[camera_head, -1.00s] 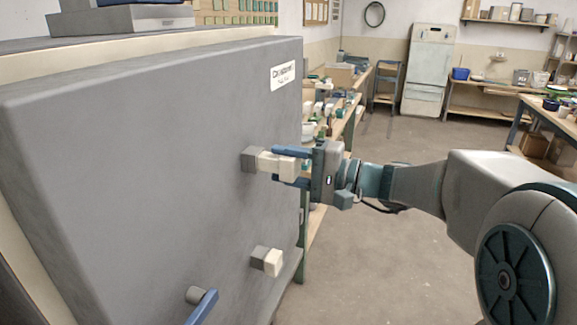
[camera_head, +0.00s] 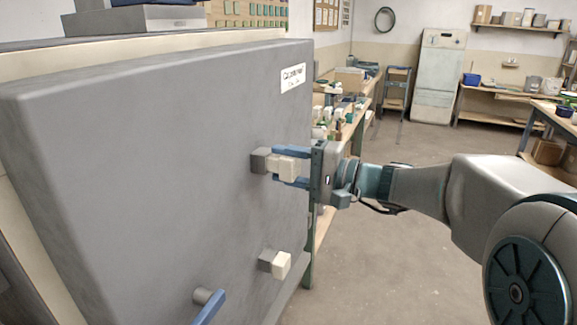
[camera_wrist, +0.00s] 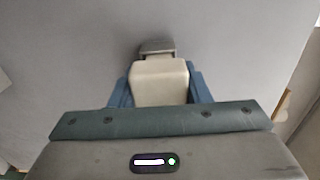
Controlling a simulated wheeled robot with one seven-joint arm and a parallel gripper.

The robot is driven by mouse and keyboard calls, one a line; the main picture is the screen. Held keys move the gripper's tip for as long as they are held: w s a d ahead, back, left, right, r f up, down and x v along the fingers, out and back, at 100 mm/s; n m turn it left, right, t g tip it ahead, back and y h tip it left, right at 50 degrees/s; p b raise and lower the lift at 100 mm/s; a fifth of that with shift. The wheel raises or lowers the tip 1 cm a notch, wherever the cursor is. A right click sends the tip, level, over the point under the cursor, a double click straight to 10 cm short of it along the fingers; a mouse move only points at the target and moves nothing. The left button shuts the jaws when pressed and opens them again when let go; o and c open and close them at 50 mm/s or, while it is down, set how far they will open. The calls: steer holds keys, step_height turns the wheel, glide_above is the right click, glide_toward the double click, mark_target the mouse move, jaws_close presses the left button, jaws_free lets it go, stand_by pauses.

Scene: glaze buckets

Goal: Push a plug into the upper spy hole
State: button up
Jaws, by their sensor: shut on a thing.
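The grey kiln door (camera_head: 150,150) fills the left of the head view. The upper spy hole's grey block (camera_head: 260,160) stands out from the door near its right edge, and shows in the wrist view (camera_wrist: 156,46). A cream plug (camera_head: 281,166) sits at that block, its inner end hidden by the block; how deep it goes I cannot tell. My gripper (camera_head: 290,167) is shut on this plug, with blue fingers on either side; the wrist view shows the plug (camera_wrist: 160,80) between them. A lower grey block (camera_head: 268,258) has a cream plug (camera_head: 281,265) in it.
A blue door handle (camera_head: 209,306) sticks out low on the door. A workbench (camera_head: 350,125) with many small items runs behind the door's right edge. The floor (camera_head: 390,260) right of the door is clear.

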steer(key=shift+a, duration=0.2)
steer(key=shift+w+a+b, duration=0.2)
steer(key=shift+a+b, duration=0.2)
steer(key=shift+b, duration=0.05)
steer(key=shift+a, duration=0.15)
steer(key=shift+w+a+b, duration=0.15)
steer(key=shift+a+b, duration=0.15)
steer(key=shift+b, duration=0.15)
steer(key=o, duration=1.3)
steer(key=shift+o, duration=0.2)
